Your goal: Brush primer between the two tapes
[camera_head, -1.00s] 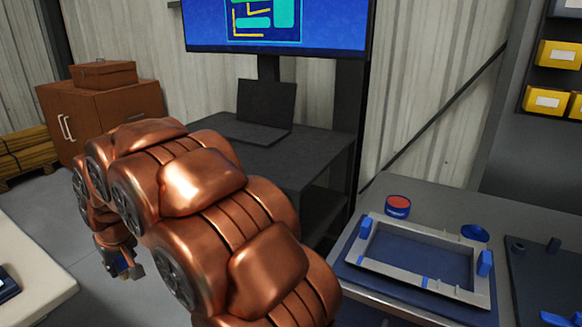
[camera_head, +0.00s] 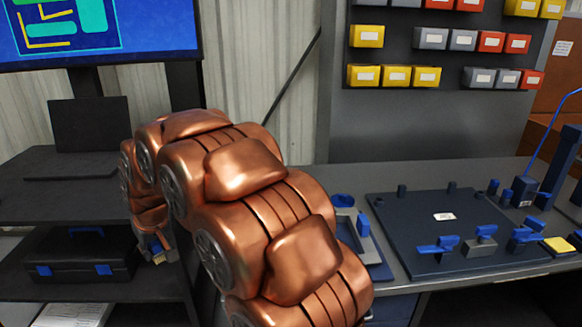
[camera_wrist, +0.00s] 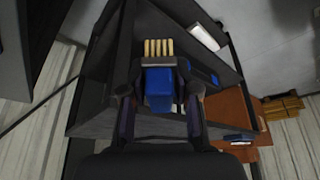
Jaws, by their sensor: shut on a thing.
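My gripper (camera_wrist: 160,92) is shut on a brush (camera_wrist: 159,62) in the wrist view. The brush has a blue handle between the fingers, a grey ferrule and tan bristles pointing away from my wrist. In the head view my gripper (camera_head: 155,246) is small and partly hidden by my copper arm, left of the workbench. The pale grey frame (camera_head: 349,225) on the bench shows only its right end, with a blue block on it. My arm hides the rest of the frame. No tape strips or primer pot can be made out now.
A blue round lid (camera_head: 343,200) lies behind the frame. A dark fixture board (camera_head: 425,215) with blue clamps covers the bench to the right. A dark shelf unit (camera_head: 60,205) with a laptop and a black toolbox (camera_head: 80,257) stands left, near my gripper.

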